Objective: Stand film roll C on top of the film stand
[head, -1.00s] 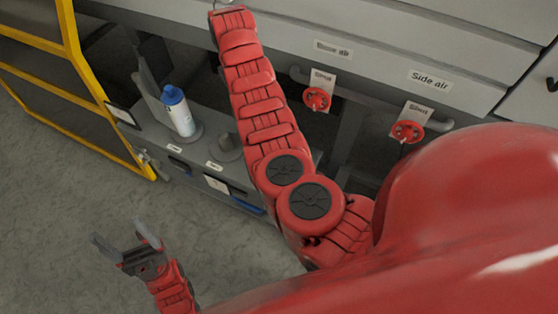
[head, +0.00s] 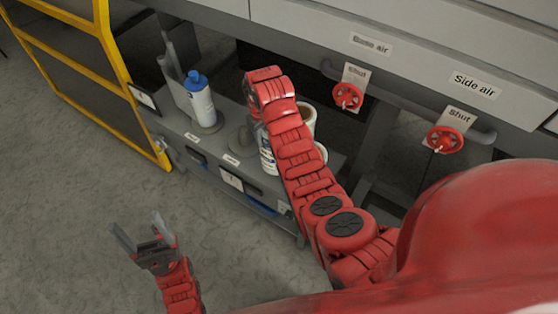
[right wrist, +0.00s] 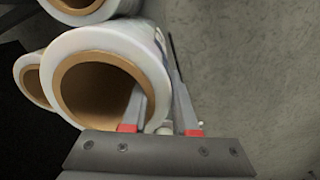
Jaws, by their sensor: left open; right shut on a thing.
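In the right wrist view, a white film roll (right wrist: 160,63) with a brown cardboard core faces the camera. My right gripper (right wrist: 157,70) is shut on its wall, one finger inside the core and the other outside. I cannot read a letter on the roll. In the head view, my right arm hides this gripper; a pale roll with a brown core (head: 309,117) shows partly behind the arm. My left gripper (head: 136,227) is open and empty above the floor. I cannot identify the film stand for certain.
Two more rolls, one upper (right wrist: 80,8) and one lower (right wrist: 32,80), are beside the held roll. A blue-capped bottle (head: 201,103) stands on the grey shelf (head: 180,128). A yellow-framed guard (head: 118,80) is at left. Red valve handles (head: 347,96) are at right.

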